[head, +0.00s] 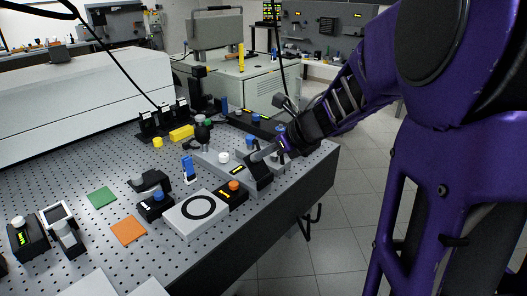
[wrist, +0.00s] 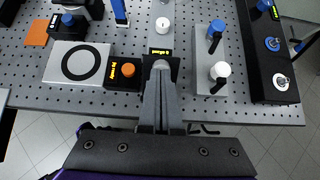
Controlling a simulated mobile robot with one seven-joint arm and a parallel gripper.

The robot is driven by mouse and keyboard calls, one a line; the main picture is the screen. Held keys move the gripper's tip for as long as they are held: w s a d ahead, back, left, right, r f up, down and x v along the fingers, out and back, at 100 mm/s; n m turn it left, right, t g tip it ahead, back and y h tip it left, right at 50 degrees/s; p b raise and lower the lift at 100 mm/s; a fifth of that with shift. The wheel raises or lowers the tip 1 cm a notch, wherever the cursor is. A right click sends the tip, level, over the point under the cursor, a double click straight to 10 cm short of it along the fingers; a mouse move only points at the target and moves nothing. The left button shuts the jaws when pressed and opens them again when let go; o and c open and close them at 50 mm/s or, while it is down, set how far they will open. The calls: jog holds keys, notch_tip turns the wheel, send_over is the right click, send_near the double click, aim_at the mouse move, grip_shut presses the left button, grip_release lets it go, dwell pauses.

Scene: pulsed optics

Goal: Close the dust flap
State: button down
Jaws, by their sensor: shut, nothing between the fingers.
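My gripper (head: 262,156) is shut and empty. It reaches in from the right over the front edge of the perforated optics table. In the wrist view its closed fingers (wrist: 161,75) point at a small black unit (wrist: 176,68) with a yellow label. In the head view this black, tilted, labelled piece (head: 261,180) sits just below the fingertips and may be the dust flap. The fingertips overlap it in both views; I cannot tell whether they touch it. Its hinge and how far it stands open are not clear.
Left of it are a black box with an orange knob (wrist: 127,70) and a white plate with a black ring (wrist: 54,66). To the right are a grey plate with levers (wrist: 205,45) and a long black box (wrist: 260,60). The table's front edge is close.

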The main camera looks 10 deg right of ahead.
aim_at(252, 154)
jog(key=shift+w+a+r+p, duration=0.15)
jog(key=shift+r+p, duration=0.1)
jog(key=shift+p, duration=0.4)
jog(key=shift+f+g, duration=0.15)
jog(key=shift+g, duration=0.15)
jog(key=shift+w+a+h+p, duration=0.15)
jog(key=shift+h+p, duration=0.15)
jog(key=shift+p, duration=0.45)
jog(key=shift+w+a+g+p, duration=0.1)
jog(key=shift+w+g+p, duration=0.15)
jog(key=shift+p, duration=0.55)
jog(key=shift+w+a+p, duration=0.25)
jog(key=shift+p, duration=0.55)
jog(key=shift+w+a+f, duration=0.3)
jog(key=shift+w+a, duration=0.05)
jog(key=shift+w, duration=0.15)
jog(key=shift+w+a+f, duration=0.3)
jog(key=shift+w, duration=0.15)
jog(key=shift+x, duration=1.2)
jog(key=shift+w+r, duration=0.1)
jog(key=shift+w, duration=0.1)
jog(key=shift+s, duration=0.15)
